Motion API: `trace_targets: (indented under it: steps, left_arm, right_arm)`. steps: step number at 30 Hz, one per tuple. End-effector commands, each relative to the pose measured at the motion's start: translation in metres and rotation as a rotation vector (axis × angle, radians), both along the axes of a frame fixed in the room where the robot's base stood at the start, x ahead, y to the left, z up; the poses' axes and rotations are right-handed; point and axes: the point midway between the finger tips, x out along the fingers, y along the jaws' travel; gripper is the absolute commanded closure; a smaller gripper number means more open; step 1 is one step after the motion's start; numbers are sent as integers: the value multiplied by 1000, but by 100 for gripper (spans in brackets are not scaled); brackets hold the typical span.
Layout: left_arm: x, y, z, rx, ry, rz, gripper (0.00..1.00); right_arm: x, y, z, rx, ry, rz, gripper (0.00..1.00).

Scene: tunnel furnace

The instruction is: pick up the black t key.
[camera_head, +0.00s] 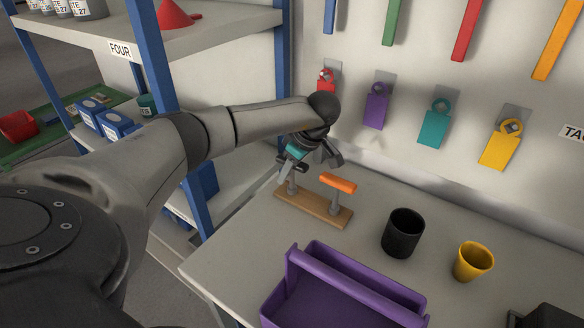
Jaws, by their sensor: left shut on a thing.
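The wooden stand (312,208) sits on the light worktop by the shelf. A T key with an orange handle (338,183) stands upright at its right end. My left gripper (296,165) is over the left end of the stand, shut on the black t key (291,181). The gripper's dark parts hide most of the key's handle. A grey shaft shows below it, close to the stand; I cannot tell whether it is still seated there. My right gripper is not in view.
A black cup (403,234), a yellow cup (473,262) and a purple tray with a handle (345,290) stand in front and to the right. Coloured tags, one of them purple (377,106), hang on the back wall. A blue-posted shelf (160,50) is at left.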

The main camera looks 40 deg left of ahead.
Motion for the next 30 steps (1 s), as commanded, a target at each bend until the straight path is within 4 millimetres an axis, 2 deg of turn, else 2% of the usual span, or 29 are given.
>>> trace_targets:
  steps: [10,16,20,30]
  left_arm:
    - [0,0,3,0,-1,1,100]
    - [1,0,23,-1,-4,-1,100]
    - [1,1,50,1,-6,1,100]
    - [1,0,147,1,-7,0,100]
  right_arm:
    - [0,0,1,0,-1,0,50]
    - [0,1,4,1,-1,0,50]
    - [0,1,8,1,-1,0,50]
    - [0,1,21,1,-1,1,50]
